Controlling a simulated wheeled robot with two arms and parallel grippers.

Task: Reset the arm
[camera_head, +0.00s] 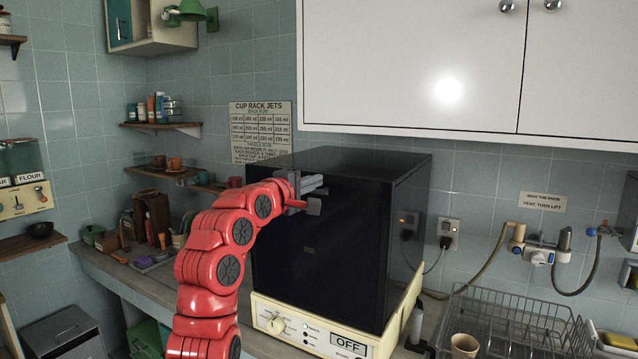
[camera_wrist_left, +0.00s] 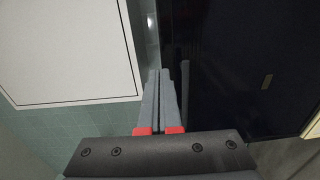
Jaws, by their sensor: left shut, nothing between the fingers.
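My left arm (camera_head: 211,262) is red and reaches up from the bottom of the head view. Its left gripper (camera_head: 318,186) is in front of the upper part of a tall black cabinet-like appliance (camera_head: 330,240). In the left wrist view the two grey fingers (camera_wrist_left: 160,100) with red bases lie close together, shut and empty. The black appliance fills the right of that view (camera_wrist_left: 240,60). Whether the fingers touch it I cannot tell. My right gripper is not in view.
A white wall cupboard (camera_head: 410,65) hangs above and behind the appliance. A wire dish rack (camera_head: 510,325) with a cup (camera_head: 464,345) stands at the lower right. A cream base (camera_head: 310,327) with a knob and an OFF label is under the appliance. Shelves (camera_head: 160,126) line the left wall.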

